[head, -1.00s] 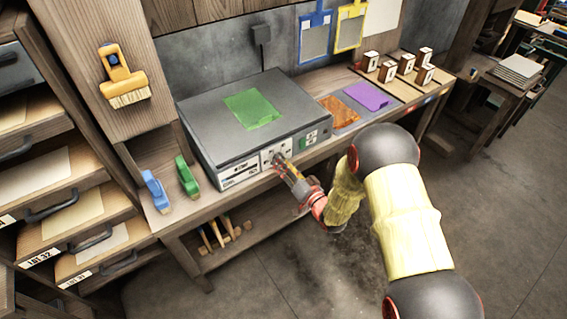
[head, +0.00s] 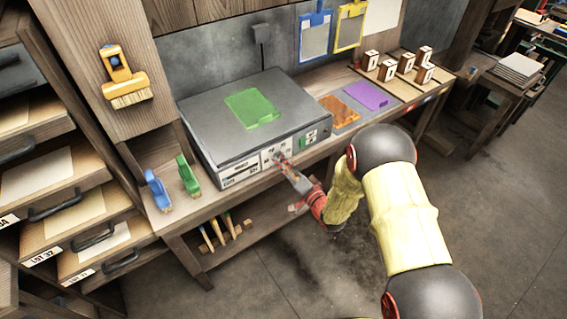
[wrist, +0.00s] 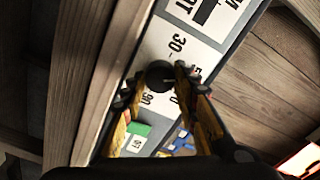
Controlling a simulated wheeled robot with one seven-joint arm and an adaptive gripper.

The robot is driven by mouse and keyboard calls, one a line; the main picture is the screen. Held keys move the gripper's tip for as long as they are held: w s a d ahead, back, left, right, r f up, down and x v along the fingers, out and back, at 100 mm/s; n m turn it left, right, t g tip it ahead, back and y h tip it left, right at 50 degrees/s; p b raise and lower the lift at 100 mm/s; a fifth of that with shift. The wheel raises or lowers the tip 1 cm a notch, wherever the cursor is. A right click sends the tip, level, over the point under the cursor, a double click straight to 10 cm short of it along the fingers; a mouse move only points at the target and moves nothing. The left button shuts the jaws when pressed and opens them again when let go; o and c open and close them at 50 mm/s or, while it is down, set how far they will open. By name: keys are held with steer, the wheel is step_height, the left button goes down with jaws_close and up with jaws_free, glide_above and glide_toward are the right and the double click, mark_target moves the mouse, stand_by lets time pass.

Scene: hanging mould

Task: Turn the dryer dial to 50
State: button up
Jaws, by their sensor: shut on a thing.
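The dryer (head: 240,120) is a grey box on the bench with a green sheet on its top. Its dial (wrist: 158,74) is a dark round knob on the front panel, seen in the wrist view. My gripper (head: 283,160) reaches the panel from the front right. In the wrist view my gripper (wrist: 155,82) has its two fingertips on either side of the knob, shut on it. The mark 30 is readable above the knob and a mark ending in 0 below it. The other marks are partly hidden by the fingers, and the dial's pointer cannot be made out.
A green switch (head: 309,140) sits on the panel right of the dial. The floor in front is clear.

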steer(key=o, duration=1.2)
steer(key=v, duration=1.2)
steer(key=shift+f, duration=0.1)
